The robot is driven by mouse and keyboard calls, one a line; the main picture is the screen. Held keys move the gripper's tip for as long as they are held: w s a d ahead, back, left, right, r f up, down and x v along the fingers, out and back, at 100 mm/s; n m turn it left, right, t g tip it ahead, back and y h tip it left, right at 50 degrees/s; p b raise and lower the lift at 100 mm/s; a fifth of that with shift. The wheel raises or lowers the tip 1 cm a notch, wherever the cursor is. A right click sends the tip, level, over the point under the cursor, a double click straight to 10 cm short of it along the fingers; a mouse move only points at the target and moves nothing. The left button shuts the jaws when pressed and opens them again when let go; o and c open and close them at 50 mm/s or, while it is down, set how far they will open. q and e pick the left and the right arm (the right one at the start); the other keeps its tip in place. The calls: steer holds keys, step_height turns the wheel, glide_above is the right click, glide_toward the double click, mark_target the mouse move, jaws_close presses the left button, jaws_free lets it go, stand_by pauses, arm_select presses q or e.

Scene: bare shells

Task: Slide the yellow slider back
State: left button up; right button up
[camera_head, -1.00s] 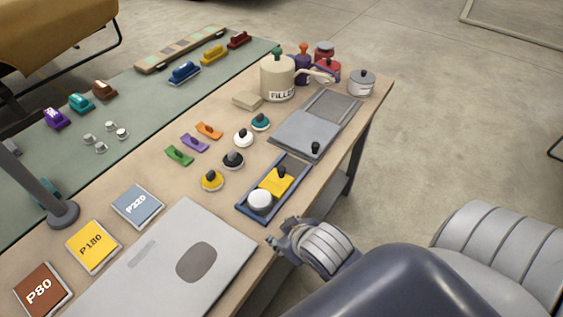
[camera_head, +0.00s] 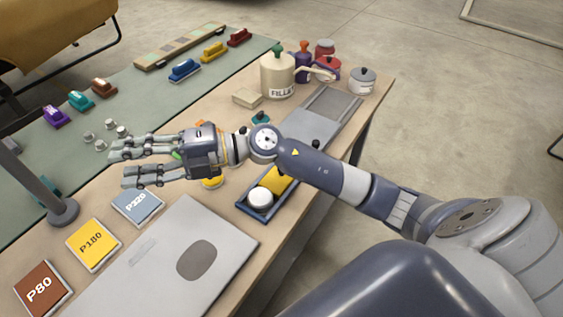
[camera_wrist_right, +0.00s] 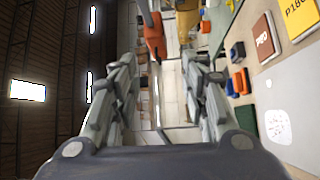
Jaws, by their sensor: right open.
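The yellow slider (camera_head: 275,183) sits in a narrow blue tray (camera_head: 243,207) at the table's right edge, behind a round white piece (camera_head: 260,196) in the same tray. My right forearm crosses over the tray and hides the slider's far part and its black knob. My right gripper (camera_head: 122,164) is open and empty, held above the table to the left of the tray and reaching left. Its spread fingers also show in the right wrist view (camera_wrist_right: 158,75), with nothing between them. My left gripper is not in view.
A grey panel (camera_head: 215,225) lies at the front of the table. Sanding sheets, including a yellow one (camera_head: 94,245), lie left of it. A filler can (camera_head: 277,80) and a lidded pot (camera_head: 362,82) stand at the back. A lamp post (camera_head: 38,188) stands at left.

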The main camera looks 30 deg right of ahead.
steer(key=d+f+n+g+h, duration=0.3)
steer(key=f+g+h, duration=0.1)
steer(key=f, duration=0.3)
steer(key=m+g+h, duration=0.2)
steer(key=m+h, duration=0.1)
steer(key=h, duration=1.1)
glide_above(277, 177)
steer(key=d, duration=0.2)
step_height(277, 177, down, 6)
steer(key=r, duration=0.1)
step_height(277, 177, down, 11)
steer(key=p, duration=0.2)
steer(key=shift+w+a+p, duration=0.1)
steer(key=shift+w+p, duration=0.05)
steer(key=shift+p, duration=0.25)
